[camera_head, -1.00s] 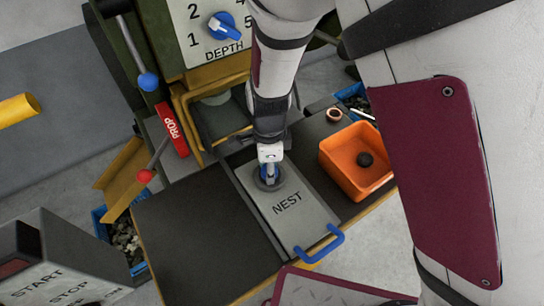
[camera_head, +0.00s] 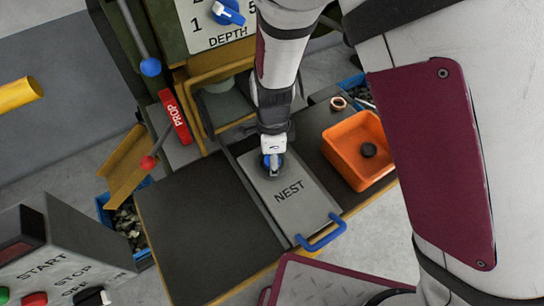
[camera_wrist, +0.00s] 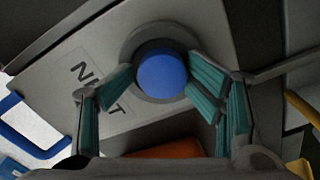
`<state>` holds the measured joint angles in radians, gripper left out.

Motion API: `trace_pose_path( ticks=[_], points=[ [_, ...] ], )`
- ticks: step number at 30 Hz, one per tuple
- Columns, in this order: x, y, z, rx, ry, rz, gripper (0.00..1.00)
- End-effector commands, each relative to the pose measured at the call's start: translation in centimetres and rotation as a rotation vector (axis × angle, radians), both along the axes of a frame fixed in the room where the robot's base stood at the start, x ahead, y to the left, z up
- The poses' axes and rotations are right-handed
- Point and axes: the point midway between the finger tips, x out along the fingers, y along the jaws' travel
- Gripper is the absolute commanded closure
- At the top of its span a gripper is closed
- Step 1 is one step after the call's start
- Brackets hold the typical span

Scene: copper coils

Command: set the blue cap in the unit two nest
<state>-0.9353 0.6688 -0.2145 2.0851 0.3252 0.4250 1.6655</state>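The blue cap (camera_wrist: 162,73) sits in the dark round ring of the nest in the wrist view; how fully it is seated I cannot tell. In the head view my gripper hides most of it. The nest plate (camera_head: 306,212) is a grey slab lettered NEST with a blue handle (camera_head: 321,237) at its front end. No unit number is readable on it. My gripper (camera_wrist: 160,78) points down over the ring. Its teal-padded fingers stand on either side of the cap, with a narrow gap visible at the left finger, so they look slightly open.
An orange bin (camera_head: 344,136) holding a dark round piece stands right of the plate, with a copper ring (camera_head: 338,103) behind it. The dark tabletop (camera_head: 205,230) left of the plate is clear.

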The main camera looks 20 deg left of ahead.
Motion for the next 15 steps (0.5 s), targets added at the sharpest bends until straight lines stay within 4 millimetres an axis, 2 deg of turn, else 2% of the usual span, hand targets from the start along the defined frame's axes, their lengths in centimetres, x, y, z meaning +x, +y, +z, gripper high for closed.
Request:
trace_pose_path(
  ticks=[5,15],
  points=[
    [0.1,0.2,2.5,0.004,-0.006,0.002,0.45],
    [0.1,0.2,9.8,0.007,-0.007,0.001,0.45]
  ],
)
